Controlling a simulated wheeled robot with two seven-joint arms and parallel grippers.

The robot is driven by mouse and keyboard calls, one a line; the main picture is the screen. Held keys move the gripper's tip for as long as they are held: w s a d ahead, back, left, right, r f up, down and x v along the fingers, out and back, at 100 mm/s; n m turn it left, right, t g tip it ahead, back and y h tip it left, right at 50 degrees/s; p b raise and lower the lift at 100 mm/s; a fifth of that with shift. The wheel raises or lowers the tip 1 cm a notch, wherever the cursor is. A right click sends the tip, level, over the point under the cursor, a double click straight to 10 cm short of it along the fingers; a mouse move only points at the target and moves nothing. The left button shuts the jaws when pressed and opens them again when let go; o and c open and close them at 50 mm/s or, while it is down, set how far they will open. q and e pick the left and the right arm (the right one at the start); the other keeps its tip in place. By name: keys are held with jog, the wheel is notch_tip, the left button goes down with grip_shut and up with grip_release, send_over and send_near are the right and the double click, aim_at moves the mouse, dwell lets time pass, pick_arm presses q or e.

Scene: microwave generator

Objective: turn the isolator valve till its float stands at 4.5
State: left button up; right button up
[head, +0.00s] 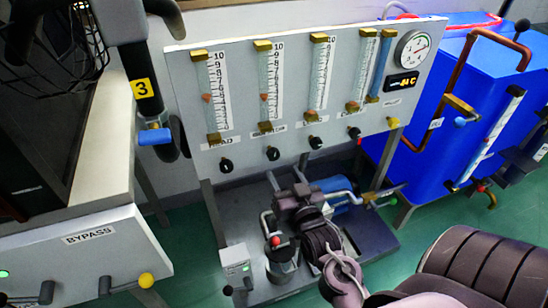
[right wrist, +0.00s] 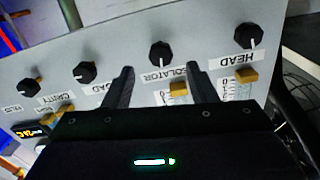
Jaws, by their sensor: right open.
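The isolator valve is a black round knob (head: 272,154) on the grey panel, below the second tube from the left. My right gripper (head: 287,172) is below the panel in the head view, fingers pointing up toward the knob row. In the right wrist view, which is upside down, the isolator knob (right wrist: 160,53) lies just beyond and between the tips of the open gripper (right wrist: 160,70). No contact shows.
The head knob (head: 226,165) and load knob (head: 315,143) flank the isolator knob closely. A round gauge (head: 416,48) is at the panel's upper right. A blue cabinet (head: 460,100) stands at the right. A pump and pipes sit on a dark base (head: 365,235) below.

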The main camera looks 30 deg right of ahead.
aim_at(275, 158)
jog(key=b+x, duration=0.1)
jog(key=x, duration=0.4)
jog(key=shift+x, duration=0.9)
jog(key=shift+w, duration=0.35)
pick_arm(q)
jog(key=w+d+r+t, duration=0.1)
jog(key=w+t+h, duration=0.1)
jog(key=shift+w+d+r, duration=0.3)
jog(key=shift+d+r, duration=0.05)
pick_arm(e)
jog(key=c, duration=1)
jog(key=shift+r+n+p, duration=0.15)
jog(key=shift+n+p, duration=0.15)
jog(key=shift+p, duration=0.5)
pick_arm(q)
jog(key=s+a+f+g, duration=0.1)
jog(key=s+a+g+y, duration=0.1)
jog(key=s, duration=0.1)
jog(key=shift+a+f, duration=0.2)
jog(key=shift+f, duration=0.2)
